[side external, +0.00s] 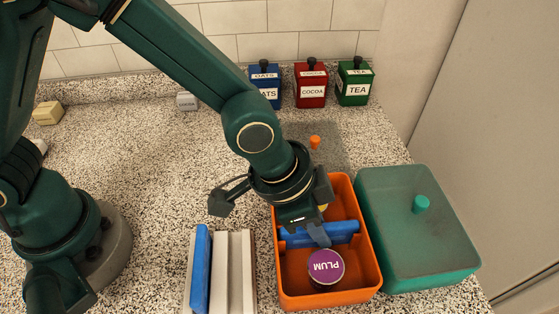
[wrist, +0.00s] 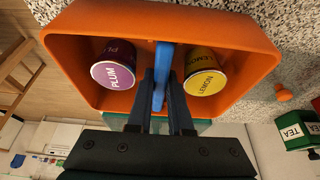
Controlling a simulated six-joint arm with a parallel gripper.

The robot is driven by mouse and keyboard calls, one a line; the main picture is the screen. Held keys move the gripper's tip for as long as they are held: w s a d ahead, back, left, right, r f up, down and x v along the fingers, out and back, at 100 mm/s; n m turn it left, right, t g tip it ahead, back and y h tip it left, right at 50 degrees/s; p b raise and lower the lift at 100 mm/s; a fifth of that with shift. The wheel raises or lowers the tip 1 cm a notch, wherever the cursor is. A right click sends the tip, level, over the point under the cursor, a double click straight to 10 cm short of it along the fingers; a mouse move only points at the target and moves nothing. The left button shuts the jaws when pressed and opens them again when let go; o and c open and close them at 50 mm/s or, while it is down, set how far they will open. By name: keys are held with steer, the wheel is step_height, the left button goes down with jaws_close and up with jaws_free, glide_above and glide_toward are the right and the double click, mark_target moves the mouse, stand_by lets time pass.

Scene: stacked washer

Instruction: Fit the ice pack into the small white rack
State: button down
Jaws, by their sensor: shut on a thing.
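My gripper (side external: 318,236) is shut on a blue ice pack (side external: 345,230), a thin slab standing on edge across the orange bin (side external: 290,294). In the wrist view the gripper (wrist: 161,85) has its fingers on both faces of the ice pack (wrist: 163,62). The slab is between the plum tub (wrist: 113,69) and the lemon tub (wrist: 206,72). Whether it touches the bin floor is hidden. The small white rack (side external: 236,272) is left of the bin, with upright walls and open slots. Another blue slab (side external: 202,270) stands in its left part.
A teal lidded box (side external: 410,255) stands close against the bin's right side. An orange knob (side external: 315,142) is behind the bin. Oats (side external: 265,85), cocoa (side external: 311,86) and tea (side external: 354,85) canisters line the back wall. The counter left of the rack is clear up to my base.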

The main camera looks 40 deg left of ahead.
steer(key=shift+f, duration=0.15)
steer(key=c, duration=0.8)
jaws_free()
steer(key=shift+c, duration=0.2)
